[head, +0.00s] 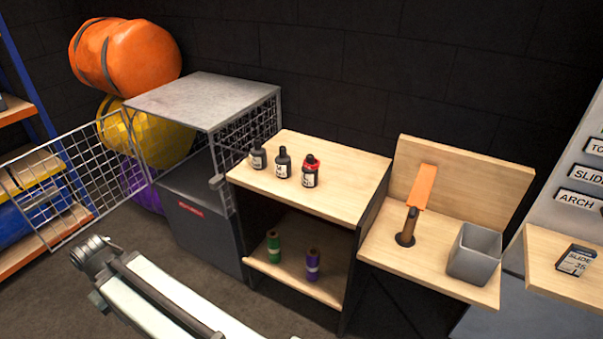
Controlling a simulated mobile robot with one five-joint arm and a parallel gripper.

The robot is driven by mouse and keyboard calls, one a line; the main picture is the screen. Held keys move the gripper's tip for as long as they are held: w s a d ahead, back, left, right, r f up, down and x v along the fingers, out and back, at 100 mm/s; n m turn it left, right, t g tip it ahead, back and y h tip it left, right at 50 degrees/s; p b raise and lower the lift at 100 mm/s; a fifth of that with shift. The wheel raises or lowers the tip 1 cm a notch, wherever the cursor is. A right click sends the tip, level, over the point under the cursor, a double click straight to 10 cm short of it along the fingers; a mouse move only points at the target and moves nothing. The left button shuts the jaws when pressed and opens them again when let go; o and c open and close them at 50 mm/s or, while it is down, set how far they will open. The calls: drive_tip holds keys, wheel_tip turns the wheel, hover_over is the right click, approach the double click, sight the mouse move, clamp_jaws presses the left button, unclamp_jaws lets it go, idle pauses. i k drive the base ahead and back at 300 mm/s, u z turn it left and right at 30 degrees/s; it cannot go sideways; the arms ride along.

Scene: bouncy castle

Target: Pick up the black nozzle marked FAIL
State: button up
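Three small black nozzle-like pieces stand upright in a slanting row on the wooden top of a cabinet (340,200). The left one (257,158) and the middle one (283,164) are all black with pale labels. The right one (309,174) has a red band near its top and a pale label. The labels are too small to read, so I cannot tell which is marked FAIL. My arm shows at the lower left, apart from the cabinet, with a grey joint at its far end. I see no gripper fingers.
A green spool-like piece (273,246) and a purple one (313,265) stand on the cabinet's lower shelf. An open mesh door (60,190) juts out at the left.

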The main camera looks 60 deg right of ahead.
sight(310, 178)
drive_tip(key=i, duration=0.9)
drive_tip(key=z, duration=0.05)
